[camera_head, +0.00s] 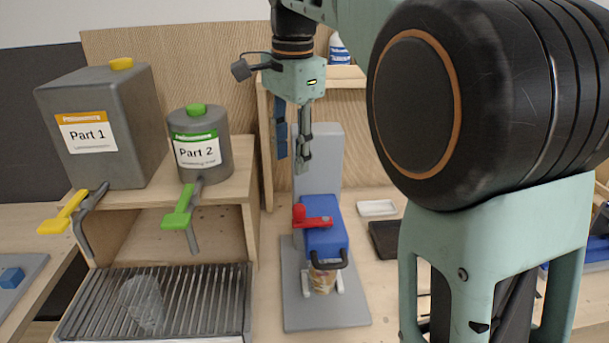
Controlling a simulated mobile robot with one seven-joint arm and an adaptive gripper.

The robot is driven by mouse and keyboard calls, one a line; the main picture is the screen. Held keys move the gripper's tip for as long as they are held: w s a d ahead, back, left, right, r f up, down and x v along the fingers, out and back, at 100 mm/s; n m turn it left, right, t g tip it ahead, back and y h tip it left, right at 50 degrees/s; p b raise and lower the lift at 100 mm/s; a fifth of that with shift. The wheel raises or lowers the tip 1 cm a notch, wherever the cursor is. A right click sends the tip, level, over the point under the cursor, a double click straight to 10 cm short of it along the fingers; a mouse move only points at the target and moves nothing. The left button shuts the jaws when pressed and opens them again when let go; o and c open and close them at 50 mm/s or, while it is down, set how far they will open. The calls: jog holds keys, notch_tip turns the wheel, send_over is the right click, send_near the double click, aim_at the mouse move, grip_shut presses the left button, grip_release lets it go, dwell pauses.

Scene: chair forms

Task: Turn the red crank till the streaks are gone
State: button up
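The red crank (314,221) lies on top of the blue mixer head (324,243), with its round knob at the left end. A clear cup (321,281) with tan and brownish contents sits under the mixer head; the contents look uneven, but streaks are too small to make out clearly. My gripper (293,160) points down above and behind the crank in the picture, apart from it. Its two fingers are spread with a gap between them, and nothing shows in it.
The mixer's grey base (345,314) stands on the wooden bench. At left are the Part 1 container (100,160), the Part 2 container (199,172) and a drip grate (205,300) with an empty-looking clear cup (143,302). A white tray (377,208) lies right.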

aim_at(300, 206)
jog(key=shift+s+d+f+g, duration=0.25)
jog(key=shift+s+d+f, duration=0.1)
jog(key=shift+f, duration=0.15)
jog(key=shift+s+d+f+g, duration=0.25)
jog(key=shift+d+f, duration=0.1)
jog(key=shift+f, duration=0.1)
notch_tip(300, 206, down, 10)
jog(key=shift+f+b, duration=0.1)
jog(key=shift+b, duration=0.35)
jog(key=shift+c, duration=0.3)
grip_shut()
